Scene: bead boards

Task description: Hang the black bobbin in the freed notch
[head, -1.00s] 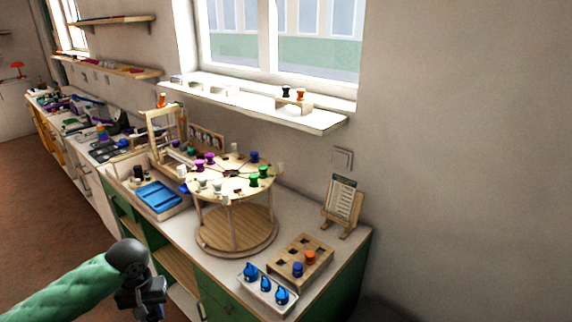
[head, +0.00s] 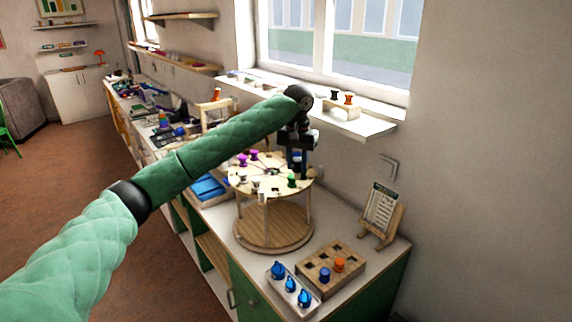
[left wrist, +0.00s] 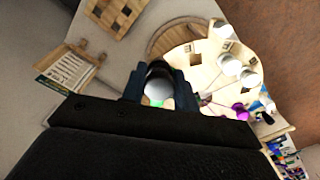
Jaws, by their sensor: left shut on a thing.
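The black bobbin (head: 335,95) stands beside an orange-brown one on a small stand on the window sill. The notched wooden disc (head: 242,189) carries purple, white and green bobbins around its rim and shows in the left wrist view (left wrist: 205,75). My left gripper (head: 299,172) is low over the disc's far right edge. The arm and gripper hide part of the rim, so the freed notch is not clear. My right gripper is not in view.
A wooden block with square holes (head: 346,255) holds a blue and an orange bobbin. A white tray with blue drop-shaped things (head: 311,306) lies in front of it. A card stand (head: 382,215) is at the right. The sill (head: 372,127) overhangs the counter behind.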

